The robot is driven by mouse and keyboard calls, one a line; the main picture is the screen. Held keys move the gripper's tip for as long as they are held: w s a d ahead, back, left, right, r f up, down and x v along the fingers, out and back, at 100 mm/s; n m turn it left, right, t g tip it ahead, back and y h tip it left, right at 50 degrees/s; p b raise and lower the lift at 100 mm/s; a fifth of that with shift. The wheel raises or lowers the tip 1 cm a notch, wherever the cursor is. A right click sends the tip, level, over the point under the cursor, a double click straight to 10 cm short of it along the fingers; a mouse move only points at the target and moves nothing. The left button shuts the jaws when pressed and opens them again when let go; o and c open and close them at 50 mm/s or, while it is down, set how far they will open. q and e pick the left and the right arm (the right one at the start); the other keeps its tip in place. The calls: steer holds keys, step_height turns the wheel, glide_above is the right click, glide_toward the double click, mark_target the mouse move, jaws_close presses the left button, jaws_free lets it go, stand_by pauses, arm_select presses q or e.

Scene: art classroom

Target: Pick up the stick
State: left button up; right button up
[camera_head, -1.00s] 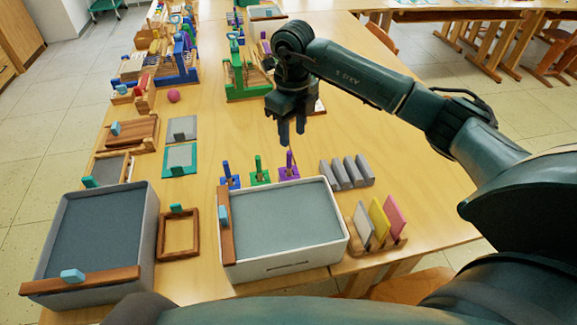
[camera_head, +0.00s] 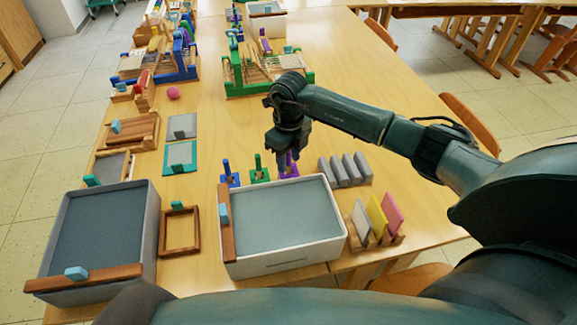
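Three small upright pieces stand in a row behind the grey-filled tub: a blue one (camera_head: 228,176), a green one (camera_head: 259,172) and a purple one (camera_head: 290,172). I cannot tell for sure which piece is the stick. My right gripper (camera_head: 286,163) points down right at the purple piece, with its fingers in front of and around its upper part. The fingers hide part of it, and I cannot tell whether they touch or grip it. My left gripper is not in view.
The grey-filled tub (camera_head: 333,247) stands close in front of the row. Grey blocks (camera_head: 345,170) lie to the right, and a wooden rack (camera_head: 389,239) with coloured plates is nearer. A green loom frame (camera_head: 240,88) stands behind. The table right of the blocks is clear.

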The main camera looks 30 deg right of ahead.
steer(key=shift+c, duration=0.5)
jaws_close()
